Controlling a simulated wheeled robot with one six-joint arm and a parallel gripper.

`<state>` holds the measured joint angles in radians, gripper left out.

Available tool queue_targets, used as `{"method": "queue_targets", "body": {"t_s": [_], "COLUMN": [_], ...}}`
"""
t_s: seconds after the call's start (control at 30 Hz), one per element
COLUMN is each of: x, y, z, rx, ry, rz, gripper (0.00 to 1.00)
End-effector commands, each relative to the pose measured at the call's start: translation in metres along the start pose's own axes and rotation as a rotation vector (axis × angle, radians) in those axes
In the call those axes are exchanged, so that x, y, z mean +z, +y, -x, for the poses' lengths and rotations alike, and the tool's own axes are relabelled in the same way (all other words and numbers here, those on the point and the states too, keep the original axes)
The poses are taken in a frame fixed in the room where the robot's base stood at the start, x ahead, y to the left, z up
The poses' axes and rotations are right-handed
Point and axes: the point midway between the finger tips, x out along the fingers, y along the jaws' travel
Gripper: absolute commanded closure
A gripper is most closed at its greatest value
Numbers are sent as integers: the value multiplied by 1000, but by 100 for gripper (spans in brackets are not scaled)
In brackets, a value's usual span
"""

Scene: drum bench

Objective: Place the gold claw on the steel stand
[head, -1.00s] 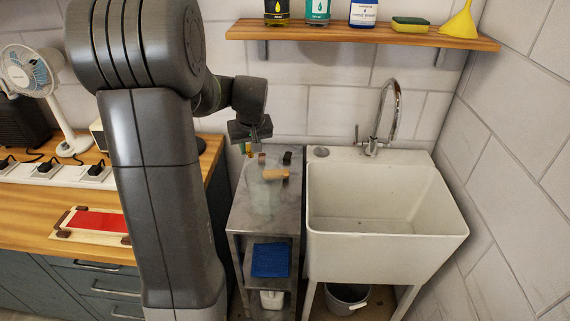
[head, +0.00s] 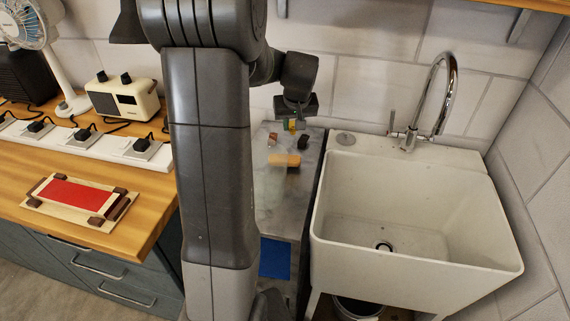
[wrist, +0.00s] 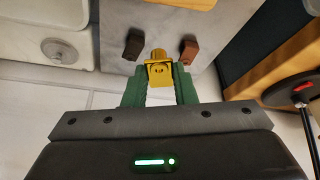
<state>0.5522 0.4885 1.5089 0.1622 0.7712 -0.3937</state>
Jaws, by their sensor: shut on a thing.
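My gripper (wrist: 160,88) has green fingers and is shut on the gold claw (wrist: 159,70), which sticks out past the fingertips in the wrist view. In the head view, my gripper (head: 292,122) and the small yellow claw (head: 293,126) are at the far end of the steel stand (head: 300,205). The stand is the grey metal table left of the sink. A dark block (wrist: 133,44) and a reddish-brown block (wrist: 189,51) lie on its top, one on either side of the claw in the wrist view. I cannot tell whether the claw touches the stand.
A tan piece (head: 284,160) lies on the stand, nearer the camera, beside a pale hazy shape I cannot identify. A white sink (head: 410,260) with a tall tap (head: 447,90) adjoins on the right. A wooden counter (head: 150,190) is on the left.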

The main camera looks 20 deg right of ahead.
Motion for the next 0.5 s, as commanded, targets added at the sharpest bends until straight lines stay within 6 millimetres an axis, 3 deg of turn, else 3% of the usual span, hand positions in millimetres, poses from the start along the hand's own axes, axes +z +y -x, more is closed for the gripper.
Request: {"method": "queue_targets", "body": {"t_s": [0.2,0.5], "x": [17,28], "y": [0,0], "z": [-38,-64], "rx": [-2,-2], "ry": [-6,-5], "rz": [-1,-1], "gripper": [100,100]}}
